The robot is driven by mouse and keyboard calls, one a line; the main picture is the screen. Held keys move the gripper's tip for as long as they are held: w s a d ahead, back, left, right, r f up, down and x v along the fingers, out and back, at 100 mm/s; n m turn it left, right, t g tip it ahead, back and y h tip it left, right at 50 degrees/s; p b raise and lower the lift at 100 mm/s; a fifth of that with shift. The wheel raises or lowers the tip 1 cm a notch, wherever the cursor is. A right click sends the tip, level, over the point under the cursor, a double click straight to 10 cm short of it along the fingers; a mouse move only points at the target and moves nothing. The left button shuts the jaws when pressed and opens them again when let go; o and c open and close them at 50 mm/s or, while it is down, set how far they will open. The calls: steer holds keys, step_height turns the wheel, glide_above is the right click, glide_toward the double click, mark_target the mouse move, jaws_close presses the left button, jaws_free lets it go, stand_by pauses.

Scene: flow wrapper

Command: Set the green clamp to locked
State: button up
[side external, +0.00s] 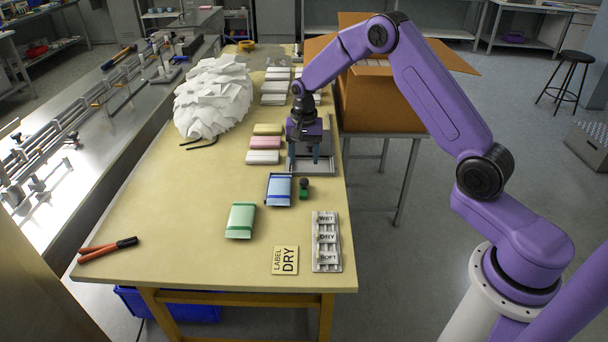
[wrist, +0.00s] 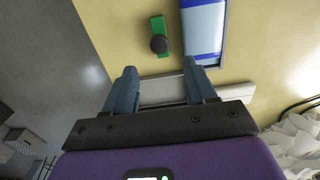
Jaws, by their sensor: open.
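The green clamp (side external: 304,188) is a small green block with a dark round knob, on the table just right of a blue-and-white packet. In the wrist view the green clamp (wrist: 159,36) shows beyond my fingertips, its dark knob over its lower part. I cannot tell from its look whether it is locked. My gripper (side external: 304,164) points down over a grey tray, behind the clamp and apart from it. In the wrist view my gripper (wrist: 157,74) has its two blue fingers spread with nothing between them.
The blue-and-white packet (side external: 279,190) lies close beside the clamp; a green packet (side external: 240,221) lies nearer the front. A sorter marked WET, DRY, SOFT (side external: 327,262) and a label card (side external: 286,260) lie at the front. An open carton (side external: 380,100) stands right of the table.

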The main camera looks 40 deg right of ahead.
mark_target(304, 179)
step_height(304, 179, down, 7)
steer(key=shift+r, duration=0.1)
steer(key=shift+c, duration=0.3)
